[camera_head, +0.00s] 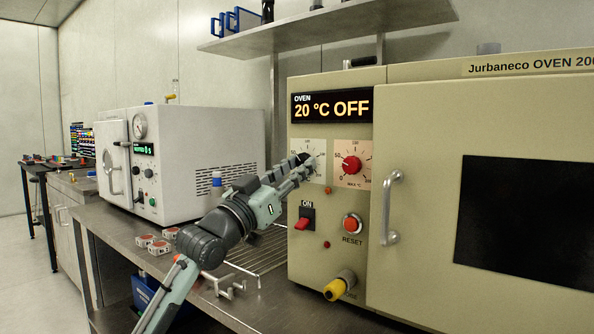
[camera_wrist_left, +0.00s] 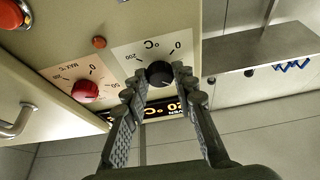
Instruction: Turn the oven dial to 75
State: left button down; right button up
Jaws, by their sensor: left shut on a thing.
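The beige oven (camera_head: 335,245) has a lit display (camera_head: 331,105) that reads "20 °C OFF". Its left dial sits on a white scale plate (camera_head: 314,145) and is mostly hidden by my left gripper (camera_head: 305,162) in the head view. In the left wrist view the dark dial knob (camera_wrist_left: 158,74) lies between the fingertips of my left gripper (camera_wrist_left: 160,82), which is shut on it. The scale there appears upside down, and the knob's pointer setting cannot be read. A red dial (camera_head: 351,165) marked "MAX °C" is beside it. My right gripper is not in view.
Below the dials are a red ON switch (camera_head: 303,222), a red RESET button (camera_head: 352,223) and a yellow knob (camera_head: 338,287). The oven door handle (camera_head: 391,207) sticks out at the right. A wire rack (camera_head: 262,250) and a white machine (camera_head: 190,160) stand left.

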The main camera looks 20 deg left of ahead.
pick_arm(q)
jog(key=shift+a+r+m+g+h, duration=0.15)
jog(key=shift+m+h, duration=0.15)
jog(key=shift+m, duration=0.3)
jog(key=shift+m+g+h, duration=0.15)
jog(key=shift+m+h, duration=0.15)
jog(key=shift+m, duration=0.6)
jog(key=c, duration=1.2)
grip_release()
jog(key=shift+s+a+f, duration=0.1)
jog(key=shift+s+f, duration=0.2)
jog(key=shift+s, duration=0.05)
jog(key=v, duration=1.1)
jog(key=shift+a, duration=0.1)
